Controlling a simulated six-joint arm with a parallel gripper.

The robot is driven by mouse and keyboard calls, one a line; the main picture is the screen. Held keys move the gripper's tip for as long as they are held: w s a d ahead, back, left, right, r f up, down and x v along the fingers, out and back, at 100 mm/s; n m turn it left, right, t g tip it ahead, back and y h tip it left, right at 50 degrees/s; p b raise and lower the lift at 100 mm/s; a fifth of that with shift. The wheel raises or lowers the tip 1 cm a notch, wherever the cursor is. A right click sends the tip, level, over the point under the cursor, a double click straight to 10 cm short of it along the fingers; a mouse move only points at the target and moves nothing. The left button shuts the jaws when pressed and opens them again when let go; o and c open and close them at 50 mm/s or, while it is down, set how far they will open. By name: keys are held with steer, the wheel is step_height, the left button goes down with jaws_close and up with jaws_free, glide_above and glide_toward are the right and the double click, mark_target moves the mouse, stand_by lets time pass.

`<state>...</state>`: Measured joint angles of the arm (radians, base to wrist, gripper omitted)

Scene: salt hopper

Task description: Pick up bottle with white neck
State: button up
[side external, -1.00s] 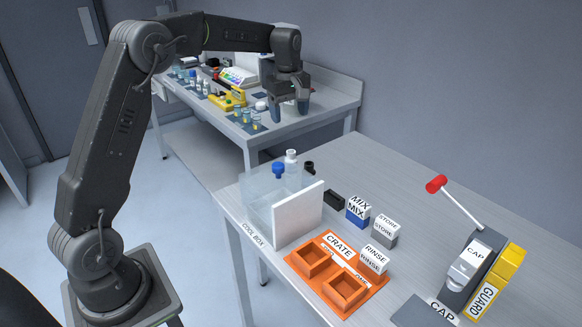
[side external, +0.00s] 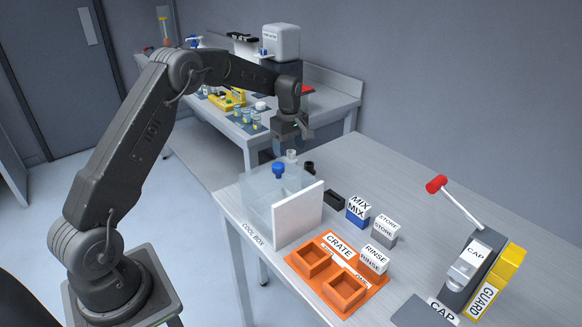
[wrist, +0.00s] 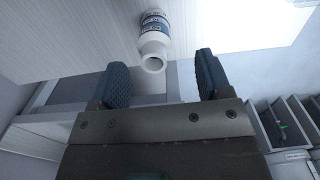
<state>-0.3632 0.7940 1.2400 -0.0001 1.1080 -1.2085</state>
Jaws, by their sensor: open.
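The bottle with the white neck (side external: 291,155) stands in the clear cool box (side external: 259,208), with only its top showing clearly in the side view. In the wrist view, the bottle (wrist: 153,45) has a white open mouth and a blue-and-white label. My gripper (side external: 292,139) is just above the bottle's neck. In the wrist view, my gripper (wrist: 162,74) is open and empty, its two fingers apart. The neck lies ahead of the gap between them, a little left of centre, and touches neither finger.
A blue-capped bottle (side external: 278,170) stands to the left in the cool box, and a black-topped item (side external: 309,167) is close on the right. A white panel (side external: 298,213) rises in front. The orange crate (side external: 337,272) and labelled blocks lie nearer.

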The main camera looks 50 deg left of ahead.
mark_target(291, 158)
steer(key=f, duration=0.4)
steer(key=shift+w+f, duration=0.35)
steer(key=c, duration=1)
steer(key=shift+r, duration=0.1)
steer(key=shift+c, duration=0.2)
